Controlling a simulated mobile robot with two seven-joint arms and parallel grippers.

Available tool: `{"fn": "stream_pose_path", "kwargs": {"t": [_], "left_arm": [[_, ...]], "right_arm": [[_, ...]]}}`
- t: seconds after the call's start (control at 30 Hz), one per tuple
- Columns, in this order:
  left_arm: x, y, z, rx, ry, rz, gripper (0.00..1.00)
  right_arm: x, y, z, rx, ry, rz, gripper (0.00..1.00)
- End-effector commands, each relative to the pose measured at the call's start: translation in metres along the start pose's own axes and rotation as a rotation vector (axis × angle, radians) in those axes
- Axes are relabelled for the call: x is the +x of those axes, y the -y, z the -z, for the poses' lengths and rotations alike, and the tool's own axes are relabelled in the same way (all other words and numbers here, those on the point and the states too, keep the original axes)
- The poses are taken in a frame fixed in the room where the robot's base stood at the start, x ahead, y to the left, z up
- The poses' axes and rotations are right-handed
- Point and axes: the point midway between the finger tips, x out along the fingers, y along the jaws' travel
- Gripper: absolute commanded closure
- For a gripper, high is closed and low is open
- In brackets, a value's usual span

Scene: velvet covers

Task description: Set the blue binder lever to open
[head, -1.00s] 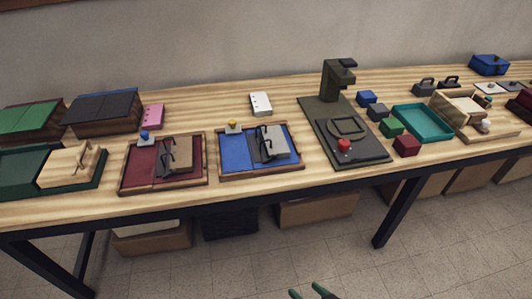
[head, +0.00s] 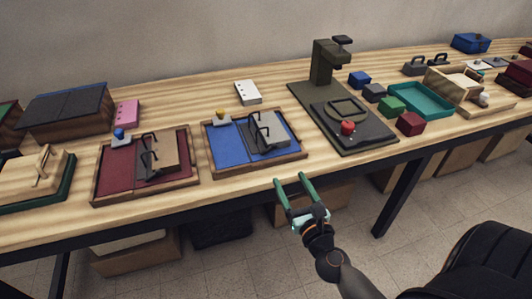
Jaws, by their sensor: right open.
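The blue binder (head: 228,148) lies open in a wooden-edged frame near the table's front edge, left of centre. A lever with a yellow knob (head: 221,114) sits on a light grey base at its back edge. Two dark ring arches (head: 262,131) and a grey block (head: 275,131) are on its right half. A similar dark red binder (head: 119,173) with a blue-knobbed lever (head: 119,134) lies to its left. My right gripper (head: 291,179) has green fingers, open and empty, in front of the table edge, below and right of the blue binder. My left gripper is not in view.
A dark press (head: 326,65) with a red knob (head: 347,128) stands right of the blue binder. Coloured blocks and a teal tray (head: 420,100) are farther right. A black chair (head: 490,262) is at lower right.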

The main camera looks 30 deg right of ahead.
Motion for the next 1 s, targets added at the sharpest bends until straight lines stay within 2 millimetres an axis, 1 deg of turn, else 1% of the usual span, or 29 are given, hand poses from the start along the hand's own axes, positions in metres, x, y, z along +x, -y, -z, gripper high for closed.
{"fn": "stream_pose_path", "kwargs": {"t": [0.17, 0.4, 0.6, 0.8, 1.0], "left_arm": [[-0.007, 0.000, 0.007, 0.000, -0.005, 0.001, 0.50], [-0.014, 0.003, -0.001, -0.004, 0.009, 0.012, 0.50], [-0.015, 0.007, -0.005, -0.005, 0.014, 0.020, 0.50], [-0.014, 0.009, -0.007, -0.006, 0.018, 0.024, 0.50], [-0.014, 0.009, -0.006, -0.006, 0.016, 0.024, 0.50]], "right_arm": [[0.023, 0.000, -0.004, -0.005, 0.003, -0.001, 0.31], [0.067, -0.001, -0.003, -0.007, 0.002, -0.003, 0.31], [0.099, -0.001, -0.002, -0.008, 0.002, -0.003, 0.31], [0.117, -0.001, -0.001, -0.009, 0.001, -0.004, 0.31], [0.121, -0.001, 0.000, -0.008, -0.001, -0.003, 0.31]]}}
